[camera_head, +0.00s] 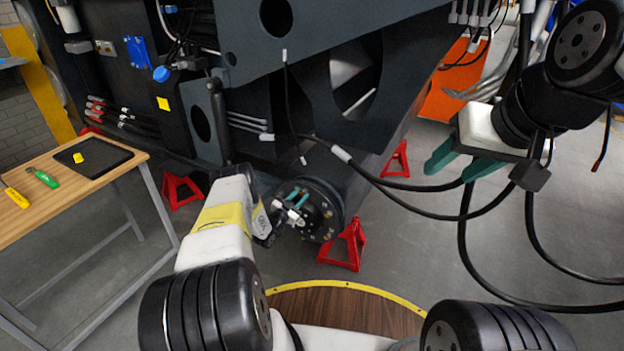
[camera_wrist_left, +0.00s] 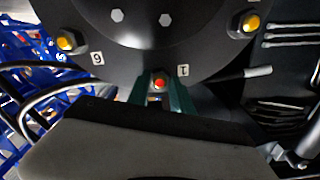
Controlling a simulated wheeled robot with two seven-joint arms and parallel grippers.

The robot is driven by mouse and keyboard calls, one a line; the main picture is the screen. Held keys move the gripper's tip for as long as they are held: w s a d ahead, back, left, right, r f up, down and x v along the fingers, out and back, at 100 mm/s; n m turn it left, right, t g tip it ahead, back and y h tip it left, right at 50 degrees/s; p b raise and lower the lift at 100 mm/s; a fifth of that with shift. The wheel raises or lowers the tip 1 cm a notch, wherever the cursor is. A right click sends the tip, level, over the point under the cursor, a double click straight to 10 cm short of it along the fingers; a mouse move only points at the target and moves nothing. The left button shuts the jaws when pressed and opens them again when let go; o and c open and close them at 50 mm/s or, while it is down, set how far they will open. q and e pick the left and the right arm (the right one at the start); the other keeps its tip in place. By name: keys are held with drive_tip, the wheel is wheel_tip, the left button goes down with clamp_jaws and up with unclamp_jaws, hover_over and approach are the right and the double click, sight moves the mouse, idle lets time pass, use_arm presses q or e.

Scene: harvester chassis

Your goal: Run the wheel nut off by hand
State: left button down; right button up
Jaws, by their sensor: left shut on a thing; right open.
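The black round wheel hub (camera_head: 318,204) is low on the dark chassis, with several studs around its face. My left gripper (camera_head: 296,197) is at the hub's left side, its green fingers pointing at the hub face. In the left wrist view its fingers (camera_wrist_left: 160,90) are shut on a wheel nut (camera_wrist_left: 159,84) with a red centre, next to the label 1. Yellow nuts show at the upper left (camera_wrist_left: 66,40) and upper right (camera_wrist_left: 250,23) of the hub face. My right gripper (camera_head: 449,162) is open and empty, away from the hub on the right.
Red stands (camera_head: 346,244) are on the floor under the chassis. A black cable (camera_head: 375,179) hangs between the hub and my right gripper. A wooden table (camera_head: 60,205) with a black tray (camera_head: 94,158) is at the left. The floor at the right is mostly clear.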

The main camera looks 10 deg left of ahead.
use_arm(q)
drive_tip(key=n, duration=0.5)
drive_tip(key=shift+s+a, duration=0.1)
drive_tip(key=n, duration=0.6)
drive_tip(key=shift+s+f+n, duration=0.1)
drive_tip(key=shift+n, duration=0.3)
drive_tip(key=n, duration=1.2)
drive_tip(key=shift+s, duration=0.1)
drive_tip(key=c, duration=1.1)
unclamp_jaws()
drive_tip(key=shift+c, duration=0.9)
